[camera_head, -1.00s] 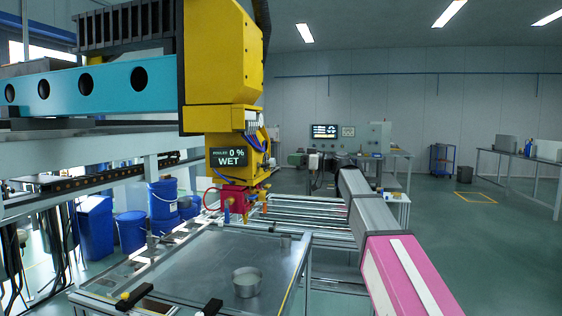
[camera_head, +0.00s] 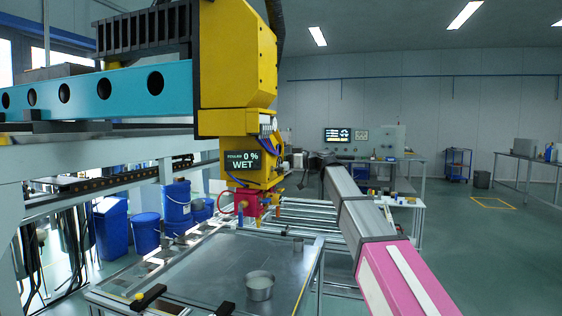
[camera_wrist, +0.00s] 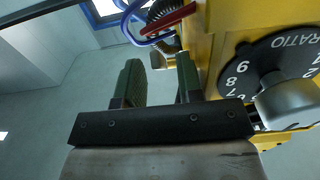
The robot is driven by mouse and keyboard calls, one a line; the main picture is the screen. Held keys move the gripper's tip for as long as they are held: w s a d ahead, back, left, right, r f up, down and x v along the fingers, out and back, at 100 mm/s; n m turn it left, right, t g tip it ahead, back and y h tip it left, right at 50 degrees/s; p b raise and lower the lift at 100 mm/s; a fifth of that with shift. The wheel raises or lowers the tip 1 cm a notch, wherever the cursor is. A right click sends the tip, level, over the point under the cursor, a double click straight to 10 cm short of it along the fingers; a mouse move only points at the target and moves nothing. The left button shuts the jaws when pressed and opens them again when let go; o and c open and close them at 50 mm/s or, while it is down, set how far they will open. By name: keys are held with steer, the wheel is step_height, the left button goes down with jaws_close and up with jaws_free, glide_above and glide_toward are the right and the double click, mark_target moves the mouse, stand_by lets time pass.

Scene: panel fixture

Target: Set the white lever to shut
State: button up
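I cannot make out a white lever in either view. The yellow machine head (camera_head: 238,60) hangs over the metal table, and its display (camera_head: 240,160) reads 0 % WET. In the wrist view the yellow housing (camera_wrist: 222,40) fills the right side, with a black RATIO dial and its grey knob (camera_wrist: 290,102). A red handle (camera_wrist: 165,22) and blue hose are at the top. My gripper (camera_wrist: 160,80) is open, its two green fingers apart and left of the dial. In the head view my arm reaches to the machine's right side; the fingers are too small to judge there.
A metal table (camera_head: 205,265) with a round pot (camera_head: 260,285) stands below the head. A turquoise beam (camera_head: 110,93) runs to the left. Blue barrels (camera_head: 177,207) stand behind at left. The floor at right is open.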

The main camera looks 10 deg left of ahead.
steer(key=shift+a, duration=0.1)
jaws_close()
steer(key=shift+a+f+y, duration=0.15)
steer(key=shift+f+y, duration=0.15)
steer(key=shift+y, duration=0.5)
jaws_free()
steer(key=shift+t, duration=0.3)
steer(key=d+f, duration=0.1)
steer(key=d, duration=0.9)
steer(key=shift+s+d+f, duration=0.25)
steer(key=shift+s+d, duration=0.1)
steer(key=shift+s, duration=0.1)
